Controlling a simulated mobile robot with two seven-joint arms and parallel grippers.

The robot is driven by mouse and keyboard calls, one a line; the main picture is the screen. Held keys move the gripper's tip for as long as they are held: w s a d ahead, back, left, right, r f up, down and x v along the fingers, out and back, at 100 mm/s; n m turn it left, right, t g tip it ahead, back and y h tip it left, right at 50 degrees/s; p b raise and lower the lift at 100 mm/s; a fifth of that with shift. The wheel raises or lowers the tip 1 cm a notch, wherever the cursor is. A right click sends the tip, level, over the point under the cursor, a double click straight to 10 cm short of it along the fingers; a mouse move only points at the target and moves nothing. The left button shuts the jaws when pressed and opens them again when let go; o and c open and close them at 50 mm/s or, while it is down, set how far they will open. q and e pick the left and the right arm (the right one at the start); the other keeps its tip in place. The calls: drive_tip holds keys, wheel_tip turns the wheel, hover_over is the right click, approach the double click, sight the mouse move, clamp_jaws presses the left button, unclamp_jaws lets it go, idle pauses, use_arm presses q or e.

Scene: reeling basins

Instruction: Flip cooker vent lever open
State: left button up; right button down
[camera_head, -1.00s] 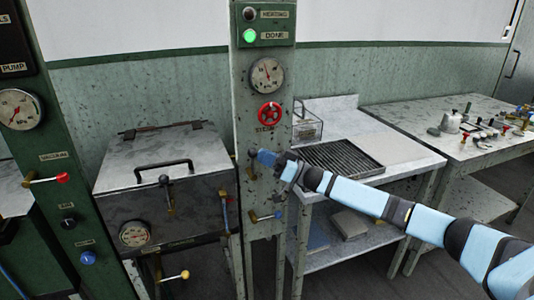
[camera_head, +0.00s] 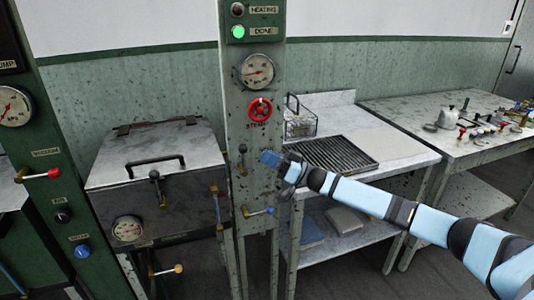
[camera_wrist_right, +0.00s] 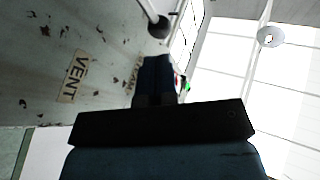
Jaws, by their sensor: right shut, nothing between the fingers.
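The vent lever (camera_head: 243,158) is on the front of the spotted green-grey post. It stands upright with a dark knob at the top. My right gripper (camera_head: 268,158) is shut and empty, just right of the lever at about knob height, with a small gap between them in the head view. In the right wrist view, the dark round knob (camera_wrist_right: 158,25) shows beyond my gripper finger (camera_wrist_right: 157,75), apart from it. The VENT label (camera_wrist_right: 77,77) is on the panel there. My left gripper is not in view.
The lidded cooker (camera_head: 155,180) stands left. A table with a drain grate (camera_head: 335,158) is behind my right arm.

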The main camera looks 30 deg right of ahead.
drive_tip(key=v, duration=0.9)
drive_tip(key=shift+s+d+r, duration=0.15)
drive_tip(key=shift+s+d, duration=0.15)
drive_tip(key=shift+d, duration=0.1)
